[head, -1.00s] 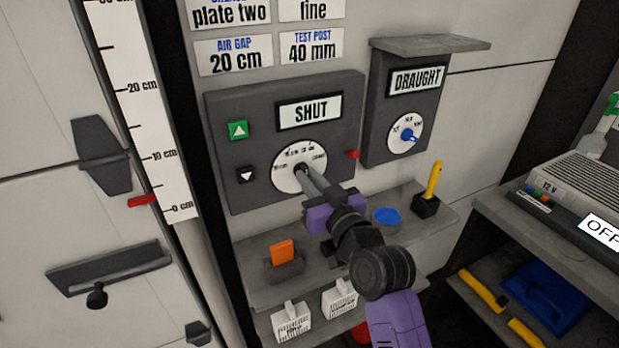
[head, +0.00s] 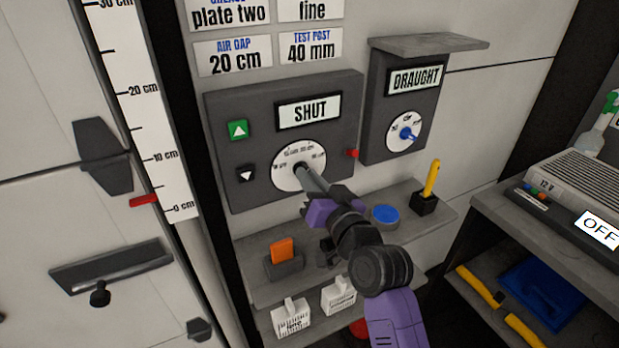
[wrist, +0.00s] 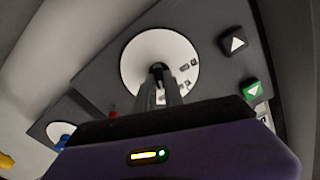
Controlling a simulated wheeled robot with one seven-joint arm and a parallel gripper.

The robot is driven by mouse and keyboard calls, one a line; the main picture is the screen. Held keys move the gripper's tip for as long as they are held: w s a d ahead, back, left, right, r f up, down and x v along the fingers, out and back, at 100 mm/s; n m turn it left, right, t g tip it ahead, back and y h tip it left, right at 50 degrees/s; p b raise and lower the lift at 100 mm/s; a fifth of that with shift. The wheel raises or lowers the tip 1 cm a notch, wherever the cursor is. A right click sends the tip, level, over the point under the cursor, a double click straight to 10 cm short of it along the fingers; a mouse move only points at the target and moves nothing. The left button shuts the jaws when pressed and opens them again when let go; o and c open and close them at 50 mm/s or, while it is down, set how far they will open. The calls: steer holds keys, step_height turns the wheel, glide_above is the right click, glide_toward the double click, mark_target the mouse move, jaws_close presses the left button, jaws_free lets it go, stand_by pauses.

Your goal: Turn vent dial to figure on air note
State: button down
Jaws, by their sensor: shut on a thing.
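The vent dial, a white round face (head: 285,179) with small black marks, sits on a dark grey panel under a display (head: 309,112) reading SHUT. My gripper (head: 301,169) is shut on the dark knob at the dial's centre. In the wrist view the fingers (wrist: 160,76) meet at the middle of the dial face (wrist: 133,66). They hide the knob and part of the face; the marks are too small to read for certain. The air note (head: 233,54) above the panel reads AIR GAP 20 cm.
Green up (head: 238,130) and white down (head: 246,174) buttons are left of the dial, a red peg (head: 353,153) right. A DRAUGHT box (head: 415,78) has a blue-knobbed dial (head: 407,133). A red marker (head: 144,200) is near 0 cm on the scale. A shelf lies below.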

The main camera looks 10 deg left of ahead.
steer(key=shift+f, duration=0.15)
steer(key=c, duration=1.4)
jaws_free()
steer(key=shift+c, duration=0.2)
steer(key=b+v, duration=0.1)
steer(key=v, duration=0.6)
steer(key=shift+s+d, duration=0.25)
steer(key=shift+s, duration=0.1)
